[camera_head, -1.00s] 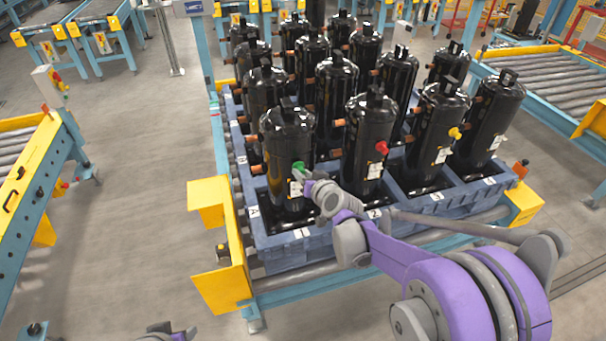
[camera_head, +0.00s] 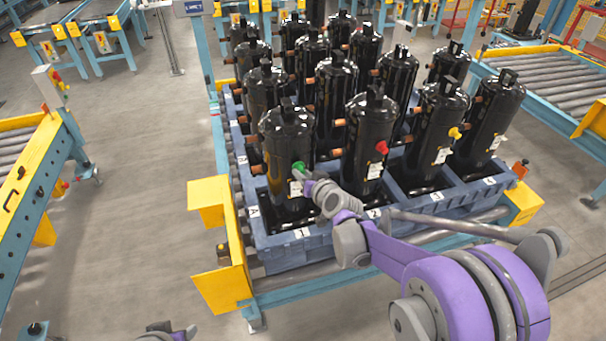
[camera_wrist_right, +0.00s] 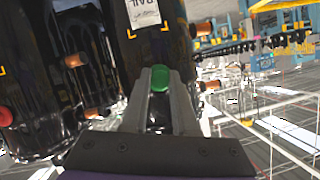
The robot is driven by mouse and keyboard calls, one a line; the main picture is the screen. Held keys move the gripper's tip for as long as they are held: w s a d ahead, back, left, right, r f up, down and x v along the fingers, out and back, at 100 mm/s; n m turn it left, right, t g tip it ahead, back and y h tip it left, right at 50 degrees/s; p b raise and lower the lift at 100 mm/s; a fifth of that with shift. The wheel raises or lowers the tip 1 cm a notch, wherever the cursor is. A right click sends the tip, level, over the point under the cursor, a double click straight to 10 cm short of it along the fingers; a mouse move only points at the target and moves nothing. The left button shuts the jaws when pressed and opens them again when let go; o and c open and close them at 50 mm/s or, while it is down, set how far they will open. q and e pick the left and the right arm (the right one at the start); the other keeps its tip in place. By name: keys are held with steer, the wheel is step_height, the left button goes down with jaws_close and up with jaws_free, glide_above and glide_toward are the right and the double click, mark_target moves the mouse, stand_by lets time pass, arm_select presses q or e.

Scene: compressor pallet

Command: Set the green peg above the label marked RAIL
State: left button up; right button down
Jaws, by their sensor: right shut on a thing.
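The green peg (camera_head: 298,167) is at the front face of the nearest left black compressor (camera_head: 287,133), above its white label (camera_head: 296,188). My right gripper (camera_head: 302,174) is shut on the peg. In the right wrist view the peg (camera_wrist_right: 160,77) sits between the tips of my gripper (camera_wrist_right: 160,92). The label (camera_wrist_right: 143,12) shows there upside down and reads RAIL. Whether the peg is seated in the compressor is hidden. Only a small part of my left arm shows at the bottom edge of the head view; its fingers do not show.
Several black compressors stand in a blue pallet (camera_head: 300,252). Neighbours in the front row carry a red peg (camera_head: 382,147) and a yellow peg (camera_head: 455,133). Copper stubs stick out of their sides. A yellow guard (camera_head: 222,285) stands at the pallet's left front corner. Floor to the left is clear.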

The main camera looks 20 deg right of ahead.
steer(key=shift+w, duration=0.75)
stand_by(0.5)
steer(key=c, duration=0.6)
jaws_free()
steer(key=v, duration=1.1)
steer(key=s+f+n+g+h, duration=0.1)
steer(key=s+f+g, duration=0.2)
steer(key=s, duration=0.9)
steer(key=s+a+f+n+g+h, duration=0.1)
steer(key=s+f+g, duration=0.2)
steer(key=s, duration=0.9)
steer(key=shift+s+a+f+g+p, duration=0.3)
steer(key=shift+s+f+g, duration=0.1)
steer(key=shift+g, duration=0.5)
